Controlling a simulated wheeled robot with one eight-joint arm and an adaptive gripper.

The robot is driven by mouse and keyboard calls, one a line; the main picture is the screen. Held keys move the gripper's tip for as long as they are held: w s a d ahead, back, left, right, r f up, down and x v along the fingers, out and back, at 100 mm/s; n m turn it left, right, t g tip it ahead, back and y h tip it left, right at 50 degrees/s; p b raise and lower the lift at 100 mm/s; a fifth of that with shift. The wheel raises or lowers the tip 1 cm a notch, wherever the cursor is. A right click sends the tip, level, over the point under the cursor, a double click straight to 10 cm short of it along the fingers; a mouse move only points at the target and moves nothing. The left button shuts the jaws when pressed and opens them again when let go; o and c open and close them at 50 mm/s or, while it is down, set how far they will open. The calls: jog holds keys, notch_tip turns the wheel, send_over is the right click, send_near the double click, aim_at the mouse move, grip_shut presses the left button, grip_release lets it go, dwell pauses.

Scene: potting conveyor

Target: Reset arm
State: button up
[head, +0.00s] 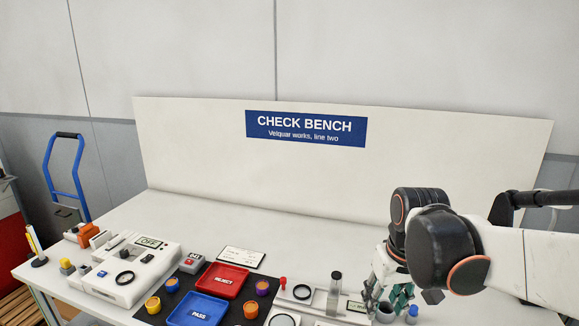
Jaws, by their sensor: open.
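My arm reaches in from the right edge of the head view. My gripper (391,299) hangs at its end, pointing down over the right front of the white bench (250,224). Its greenish fingers are apart, so it is open. A small blue-topped item (412,311) stands just right of the fingers. My arm hides part of the bench's right side.
A blue PASS tray (197,313) and a red tray (222,280) lie on a dark mat with several coloured pots around them. A white tester (125,272) stands at left. A fixture with a clear upright tube (334,288) is left of my gripper. The bench's back strip is clear.

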jog(key=s+r+m+t, duration=0.1)
jog(key=s+t, duration=0.4)
jog(key=s, duration=0.5)
jog(key=shift+s+a+r, duration=0.15)
jog(key=shift+s+r, duration=0.25)
jog(key=shift+r, duration=0.4)
